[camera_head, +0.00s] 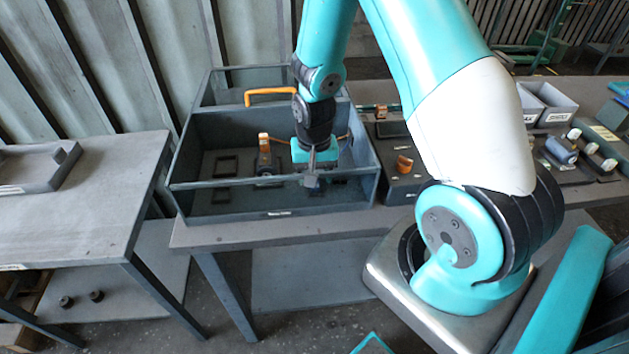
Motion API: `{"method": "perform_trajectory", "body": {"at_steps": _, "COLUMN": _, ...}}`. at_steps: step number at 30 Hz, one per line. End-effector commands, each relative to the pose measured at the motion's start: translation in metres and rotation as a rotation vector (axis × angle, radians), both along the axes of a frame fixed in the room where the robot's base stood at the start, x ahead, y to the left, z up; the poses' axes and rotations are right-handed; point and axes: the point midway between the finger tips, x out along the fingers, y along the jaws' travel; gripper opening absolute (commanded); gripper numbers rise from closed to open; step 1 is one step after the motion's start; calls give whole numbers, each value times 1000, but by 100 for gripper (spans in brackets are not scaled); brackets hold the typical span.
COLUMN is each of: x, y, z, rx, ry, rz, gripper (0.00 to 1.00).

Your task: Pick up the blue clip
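My gripper (311,172) points down into the grey open-topped bin (190,202) on the table, behind its front wall's upper edge. Its fingers are small and close together in this view, and I cannot tell whether they are open or shut. A small grey-blue piece (311,182) shows right at the fingertips; it may be the blue clip, but I cannot tell whether it is held. Dark parts right of the fingertips are partly hidden by the gripper and the bin's edge.
An orange-and-dark part (264,150) stands in the bin, left of my gripper. An orange handle (270,91) rises at the bin's back. Right of the bin are a dark board with an orange piece (404,164), grey boxes (555,104) and a blue cylinder (560,150). A side table (90,215) stands left.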

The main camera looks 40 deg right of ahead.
Motion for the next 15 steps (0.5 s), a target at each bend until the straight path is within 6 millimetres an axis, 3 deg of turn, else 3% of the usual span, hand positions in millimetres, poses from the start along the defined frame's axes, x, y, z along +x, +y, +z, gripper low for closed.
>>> {"method": "perform_trajectory", "body": {"at_steps": 3, "x": -1, "y": 0, "z": -10, "rx": 0, "ry": 2, "rz": 0, "gripper": 53}}
{"method": "perform_trajectory", "body": {"at_steps": 10, "x": 0, "y": 0, "z": -12, "rx": -1, "ry": -1, "rz": 0, "gripper": 53}}
{"method": "perform_trajectory", "body": {"at_steps": 11, "x": 0, "y": 0, "z": -12, "rx": -1, "ry": -1, "rz": 0, "gripper": 51}}
{"method": "perform_trajectory", "body": {"at_steps": 15, "x": 0, "y": 0, "z": -11, "rx": -1, "ry": -1, "rz": 0, "gripper": 19}}
